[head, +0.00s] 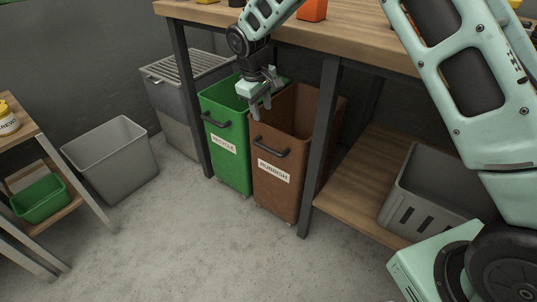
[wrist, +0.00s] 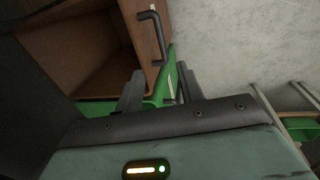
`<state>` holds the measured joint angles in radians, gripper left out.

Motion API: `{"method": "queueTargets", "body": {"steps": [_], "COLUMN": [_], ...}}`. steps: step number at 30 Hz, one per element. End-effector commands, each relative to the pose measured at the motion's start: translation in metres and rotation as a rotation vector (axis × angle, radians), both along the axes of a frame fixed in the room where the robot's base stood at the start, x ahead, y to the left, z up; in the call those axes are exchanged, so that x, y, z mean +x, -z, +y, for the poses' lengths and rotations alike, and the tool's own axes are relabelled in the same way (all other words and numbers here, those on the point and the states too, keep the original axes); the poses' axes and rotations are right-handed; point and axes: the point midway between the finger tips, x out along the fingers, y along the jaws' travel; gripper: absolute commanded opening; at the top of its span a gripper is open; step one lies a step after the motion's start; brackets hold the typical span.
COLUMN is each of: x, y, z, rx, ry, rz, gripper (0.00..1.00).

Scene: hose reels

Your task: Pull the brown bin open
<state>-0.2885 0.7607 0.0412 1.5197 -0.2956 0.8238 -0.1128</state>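The brown bin (head: 273,195) with a RUBBISH label stands under the workbench, right of the green RECYCLE bin (head: 229,168). Its dark bar handle (head: 270,147) is on the upper front face. My gripper (head: 262,110) is above the rims where the two bins meet, behind and above the brown handle, and holds nothing that I can make out. In the wrist view, the brown bin (wrist: 85,45) and its handle (wrist: 152,32) lie ahead of my open fingers (wrist: 160,88). A green bin edge shows between the fingers; whether they touch it is unclear.
The workbench (head: 380,35) overhangs the bins, with a dark leg (head: 321,145) close to the brown bin's right side. A grey crate (head: 425,190) sits on the lower shelf. A grey open bin (head: 112,165) stands left. The floor before the bins is clear.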

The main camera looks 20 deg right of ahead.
Motion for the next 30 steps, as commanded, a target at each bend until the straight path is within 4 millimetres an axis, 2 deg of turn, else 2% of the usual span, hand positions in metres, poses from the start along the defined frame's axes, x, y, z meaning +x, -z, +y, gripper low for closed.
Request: {"method": "queueTargets", "body": {"steps": [5, 21, 27, 30], "x": [0.003, 0.015, 0.019, 0.019], "y": [0.023, 0.132, 0.158, 0.165], "z": [-0.004, -0.021, -0.025, -0.027], "rx": [-0.001, -0.001, 0.000, 0.000], "ry": [0.000, 0.000, 0.000, 0.000], "rz": [0.002, 0.001, 0.000, 0.000], "gripper": [0.38, 0.38, 0.38, 0.38]}}
